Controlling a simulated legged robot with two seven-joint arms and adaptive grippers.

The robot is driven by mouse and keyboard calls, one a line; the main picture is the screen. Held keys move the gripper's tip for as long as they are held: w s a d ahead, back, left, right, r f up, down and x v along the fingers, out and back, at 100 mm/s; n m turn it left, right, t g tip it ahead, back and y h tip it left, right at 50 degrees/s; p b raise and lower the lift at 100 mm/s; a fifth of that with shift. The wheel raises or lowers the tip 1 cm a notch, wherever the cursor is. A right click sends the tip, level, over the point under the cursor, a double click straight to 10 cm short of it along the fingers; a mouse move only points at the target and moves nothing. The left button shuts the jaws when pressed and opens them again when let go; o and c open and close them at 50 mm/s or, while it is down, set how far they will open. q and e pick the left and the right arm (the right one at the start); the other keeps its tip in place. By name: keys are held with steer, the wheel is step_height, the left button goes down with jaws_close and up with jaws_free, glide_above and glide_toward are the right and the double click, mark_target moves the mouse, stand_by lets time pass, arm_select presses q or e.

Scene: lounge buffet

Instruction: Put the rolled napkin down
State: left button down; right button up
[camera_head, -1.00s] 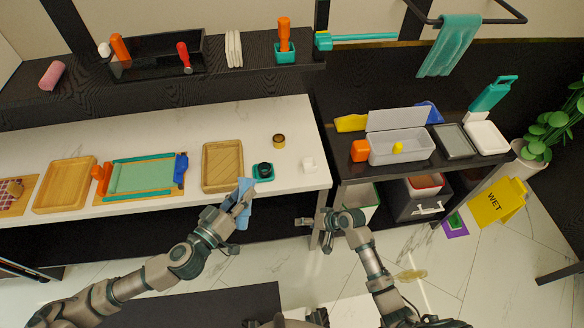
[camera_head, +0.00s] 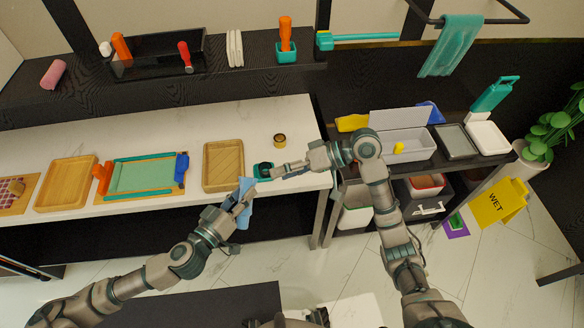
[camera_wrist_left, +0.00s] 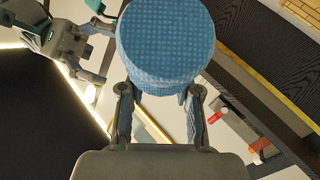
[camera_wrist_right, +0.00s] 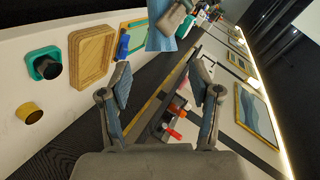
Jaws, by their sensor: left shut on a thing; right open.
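The blue rolled napkin (camera_head: 246,190) is in my left gripper (camera_head: 238,200), held near the front edge of the white counter (camera_head: 300,120). In the left wrist view the napkin (camera_wrist_left: 165,45) fills the space beyond the fingers and looks like a thick textured roll. My left gripper is shut on it. My right gripper (camera_head: 280,172) is open and empty near the counter's front edge, to the right of the napkin. The right wrist view shows its spread fingers (camera_wrist_right: 163,95) with nothing between them. The napkin also shows there (camera_wrist_right: 160,30).
A teal holder with a black cup (camera_head: 263,169) stands by the right gripper. A brass ring (camera_head: 279,140) lies behind it. A wooden tray (camera_head: 208,165) and a green-matted tray (camera_head: 140,175) are to the left. Counter behind them is clear. A pink roll (camera_head: 53,74) lies on the shelf.

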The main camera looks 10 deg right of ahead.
mark_target(251, 184)
steer(key=x, duration=0.9)
steer(key=shift+w+a+f, duration=0.1)
steer(key=shift+a+f, duration=0.1)
steer(key=shift+a, duration=0.1)
steer(key=shift+c, duration=0.2)
jaws_close()
arm_select(q)
steer(key=c, duration=0.7)
jaws_free()
